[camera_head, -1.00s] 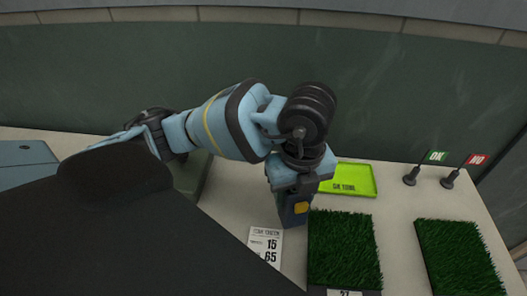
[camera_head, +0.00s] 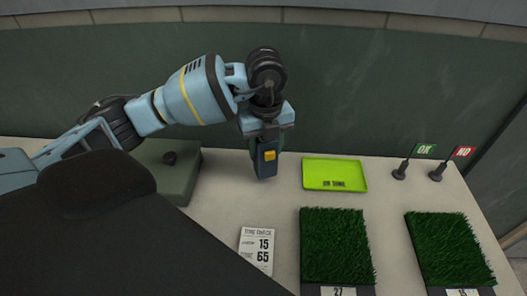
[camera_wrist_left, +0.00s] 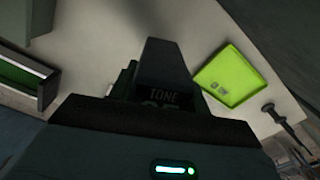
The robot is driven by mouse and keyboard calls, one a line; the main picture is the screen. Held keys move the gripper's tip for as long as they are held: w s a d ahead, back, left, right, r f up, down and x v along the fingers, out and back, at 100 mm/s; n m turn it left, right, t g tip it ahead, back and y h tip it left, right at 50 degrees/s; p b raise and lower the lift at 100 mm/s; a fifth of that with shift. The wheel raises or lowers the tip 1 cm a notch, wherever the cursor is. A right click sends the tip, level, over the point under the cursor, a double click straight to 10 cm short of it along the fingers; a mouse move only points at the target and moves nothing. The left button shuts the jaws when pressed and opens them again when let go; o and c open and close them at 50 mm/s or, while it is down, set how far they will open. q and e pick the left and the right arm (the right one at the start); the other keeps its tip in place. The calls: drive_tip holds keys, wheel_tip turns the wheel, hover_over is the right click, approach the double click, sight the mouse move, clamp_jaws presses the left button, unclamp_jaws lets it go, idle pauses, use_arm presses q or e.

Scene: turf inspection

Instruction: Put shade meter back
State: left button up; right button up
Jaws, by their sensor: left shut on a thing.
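The shade meter (camera_head: 265,161) is a dark blue upright device with a yellow button. My left gripper (camera_head: 266,130) is shut on its top and holds it above the back of the pale table, left of the lime-green tray (camera_head: 335,175). Its lower end looks near the tabletop; I cannot tell whether it touches. In the left wrist view, the meter (camera_wrist_left: 166,70) shows the word TONE on a dark display, with the digits partly hidden. My right gripper is not in view.
A grey-green box (camera_head: 175,185) with a dark knob stands to the left. Two turf samples (camera_head: 335,245) (camera_head: 448,248) lie at front right. A white card (camera_head: 257,250) lies in front. OK (camera_head: 400,172) and NO (camera_head: 437,173) flags stand at back right.

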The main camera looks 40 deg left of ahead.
use_arm(q)
drive_tip(key=shift+w+a, duration=0.35)
drive_tip(key=shift+a, duration=0.1)
drive_tip(key=shift+w+a+f, duration=0.2)
drive_tip(key=shift+a+f, duration=0.05)
drive_tip(key=shift+f, duration=1.5)
drive_tip(key=shift+f, duration=0.15)
drive_tip(key=o, duration=1.2)
drive_tip(key=shift+o, duration=0.2)
wheel_tip(320, 180, up, 12)
drive_tip(key=shift+r+p, duration=0.1)
drive_tip(key=shift+p, duration=0.25)
